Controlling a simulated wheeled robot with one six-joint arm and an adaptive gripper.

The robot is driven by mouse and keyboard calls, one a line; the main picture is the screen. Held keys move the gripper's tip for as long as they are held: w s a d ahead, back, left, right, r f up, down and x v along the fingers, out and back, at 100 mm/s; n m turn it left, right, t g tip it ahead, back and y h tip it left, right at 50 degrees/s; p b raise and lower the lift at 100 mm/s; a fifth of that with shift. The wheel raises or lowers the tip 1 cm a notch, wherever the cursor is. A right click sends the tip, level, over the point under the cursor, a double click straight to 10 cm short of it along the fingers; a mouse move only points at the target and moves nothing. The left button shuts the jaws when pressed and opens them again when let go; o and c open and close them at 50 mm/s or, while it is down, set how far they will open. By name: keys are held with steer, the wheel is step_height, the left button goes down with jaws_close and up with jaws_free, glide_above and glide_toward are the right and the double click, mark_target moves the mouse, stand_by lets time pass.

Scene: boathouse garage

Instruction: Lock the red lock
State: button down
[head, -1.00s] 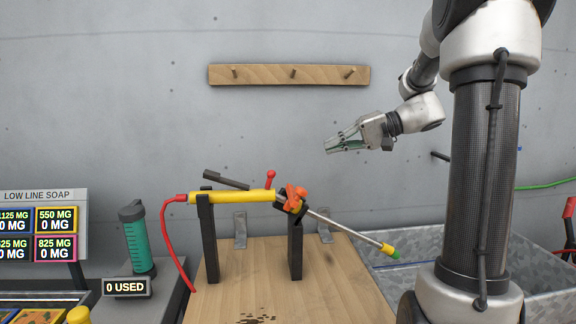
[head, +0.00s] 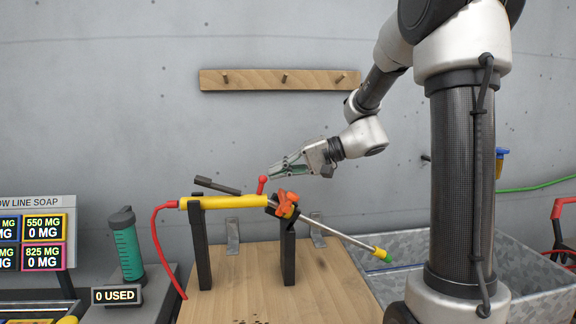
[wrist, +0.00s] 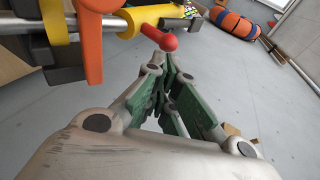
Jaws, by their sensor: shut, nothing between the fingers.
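The red lock (head: 262,184) is a small lever with a round red knob, sticking up from the yellow body (head: 225,202) of a spray wand. In the wrist view the red knob (wrist: 167,42) is just beyond my fingertips. My gripper (head: 272,172) is shut and empty, just to the right of the knob and slightly above it. I cannot tell whether the fingers touch the knob. An orange part (head: 287,203) sits on the wand right of the lock; it shows large in the wrist view (wrist: 90,45).
Two black posts hold the wand over a wooden board (head: 245,285). A red hose (head: 157,250) hangs at its left. A metal basin (head: 400,245) stands at right, a teal-bodied bottle (head: 128,252) at left. A peg rail (head: 280,80) is on the wall.

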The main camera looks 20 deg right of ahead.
steer(key=shift+a, duration=0.1)
stand_by(0.4)
steer(key=shift+a+r+h, duration=0.1)
steer(key=shift+r+h, duration=0.05)
steer(key=shift+h, duration=0.35)
steer(key=shift+a+r+h, duration=0.3)
steer(key=shift+a+h, duration=0.1)
steer(key=shift+h, duration=0.2)
steer(key=shift+w+a+r+n+g+h, duration=0.15)
steer(key=shift+a+g+h, duration=0.1)
steer(key=shift+a+h, duration=0.35)
steer(key=shift+w+a+r+n+g+h, duration=0.1)
steer(key=shift+a+r+g+h, duration=0.15)
steer(key=shift+h, duration=0.55)
steer(key=shift+w+a+r+n+g+h, duration=0.15)
steer(key=shift+a+g+h, duration=0.15)
steer(key=shift+a+h, duration=0.3)
steer(key=shift+h, duration=0.4)
steer(key=shift+a, duration=0.55)
steer(key=shift+r, duration=0.15)
steer(key=shift+r, duration=0.7)
